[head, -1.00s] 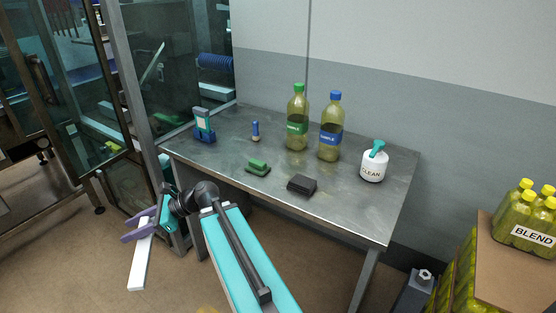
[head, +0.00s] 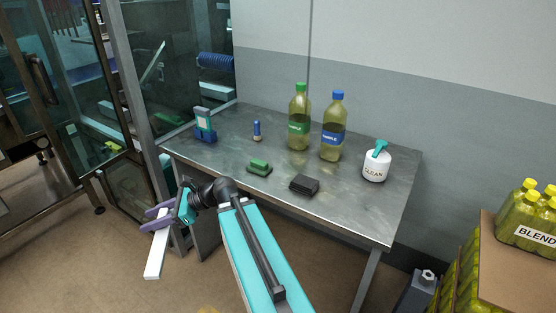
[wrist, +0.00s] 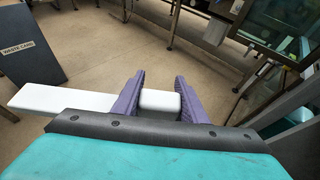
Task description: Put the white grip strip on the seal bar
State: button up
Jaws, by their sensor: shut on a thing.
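The white grip strip (head: 157,256) is a long flat white bar at the lower left of the head view. My gripper (head: 152,218) has purple fingers and is shut on the strip near one end, holding it in the air left of the steel table. In the wrist view the strip (wrist: 62,99) passes between the fingers (wrist: 157,100). Its long part sticks out left and a short end shows between the fingers. I cannot pick out the seal bar for certain in either view.
A glass-sided machine frame (head: 140,90) stands left of the steel table (head: 335,205). Bottles (head: 299,120), a CLEAN tub (head: 375,165), a green block (head: 259,167) and a black block (head: 304,184) stand on the table. A waste-card bin (wrist: 30,50) shows in the wrist view.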

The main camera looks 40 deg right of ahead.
jog(key=d+m+t+h+b, duration=0.3)
jog(key=d+b, duration=0.2)
jog(key=d, duration=0.9)
notch_tip(320, 180, up, 4)
jog(key=f+m+t+h+b, duration=0.1)
jog(key=m+t+h+b, duration=0.1)
jog(key=m+h+b, duration=0.55)
send_over(269, 185)
jog(key=b, duration=0.2)
jog(key=shift+r+n+y, duration=0.25)
jog(key=shift+n+y, duration=0.3)
jog(key=s+d+m+h+b, duration=0.1)
jog(key=s+d, duration=0.1)
jog(key=s+d+r+m+h+b, duration=0.1)
jog(key=s+d, duration=0.2)
jog(key=s+d+r+m+h+b, duration=0.1)
jog(key=s+d, duration=0.1)
jog(key=d, duration=0.1)
jog(key=shift+s+d+r+h, duration=0.1)
jog(key=shift+s+d+h, duration=0.05)
jog(key=shift+s+h, duration=0.2)
jog(key=shift+w+d+r+p, duration=0.1)
jog(key=shift+p, duration=0.3)
jog(key=shift+w+d+r+p, duration=0.1)
jog(key=shift+w+d+p, duration=0.1)
jog(key=shift+p, duration=0.55)
jog(key=shift+w+d+p, duration=0.1)
jog(key=shift+d+p, duration=0.05)
jog(key=shift+p, duration=0.55)
